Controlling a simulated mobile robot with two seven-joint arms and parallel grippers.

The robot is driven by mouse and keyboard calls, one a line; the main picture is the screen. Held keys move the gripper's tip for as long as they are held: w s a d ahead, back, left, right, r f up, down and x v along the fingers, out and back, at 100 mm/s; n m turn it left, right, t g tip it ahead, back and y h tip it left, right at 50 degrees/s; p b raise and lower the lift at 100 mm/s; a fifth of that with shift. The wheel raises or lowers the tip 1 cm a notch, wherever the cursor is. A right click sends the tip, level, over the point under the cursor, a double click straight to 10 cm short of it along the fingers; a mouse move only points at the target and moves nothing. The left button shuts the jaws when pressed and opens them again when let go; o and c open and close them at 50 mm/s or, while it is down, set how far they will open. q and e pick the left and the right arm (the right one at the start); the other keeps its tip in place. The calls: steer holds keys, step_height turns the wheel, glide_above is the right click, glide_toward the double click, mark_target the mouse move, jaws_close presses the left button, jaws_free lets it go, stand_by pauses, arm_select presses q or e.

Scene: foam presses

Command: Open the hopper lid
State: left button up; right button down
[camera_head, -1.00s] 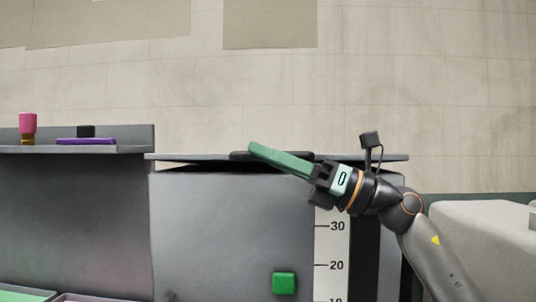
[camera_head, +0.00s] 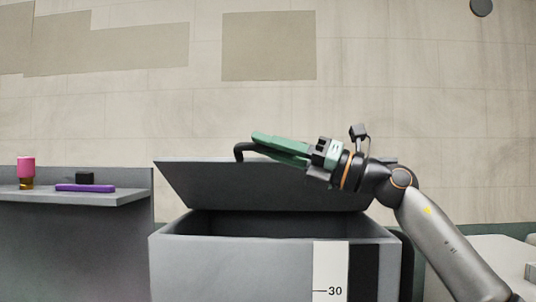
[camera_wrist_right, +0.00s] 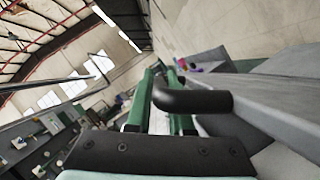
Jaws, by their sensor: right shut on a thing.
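The hopper (camera_head: 230,268) is a grey box with a white scale strip on its front. Its dark lid (camera_head: 235,188) is tilted up, and a dark gap shows beneath it. The lid's black bar handle (camera_head: 240,150) is on the lid's upper side, partly hidden by my right gripper (camera_head: 262,142). That gripper's green fingers are shut on the handle. In the right wrist view the handle (camera_wrist_right: 195,101) runs between the green fingers (camera_wrist_right: 165,72). My left gripper is not in view.
A grey shelf (camera_head: 90,197) stands left of the hopper. It holds a pink-topped item (camera_head: 26,170), a purple bar (camera_head: 85,188) and a small black block (camera_head: 84,178). A pale surface (camera_head: 475,260) lies at the right.

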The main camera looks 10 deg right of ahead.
steer(key=shift+r, duration=0.15)
steer(key=c, duration=0.8)
jaws_free()
steer(key=shift+s+d+f+b, duration=0.1)
steer(key=shift+d+f+b, duration=0.2)
steer(key=shift+d, duration=0.15)
steer(key=b+v, duration=0.3)
steer(key=v, duration=0.8)
steer(key=shift+s+d+b, duration=0.2)
steer(key=shift+b, duration=0.2)
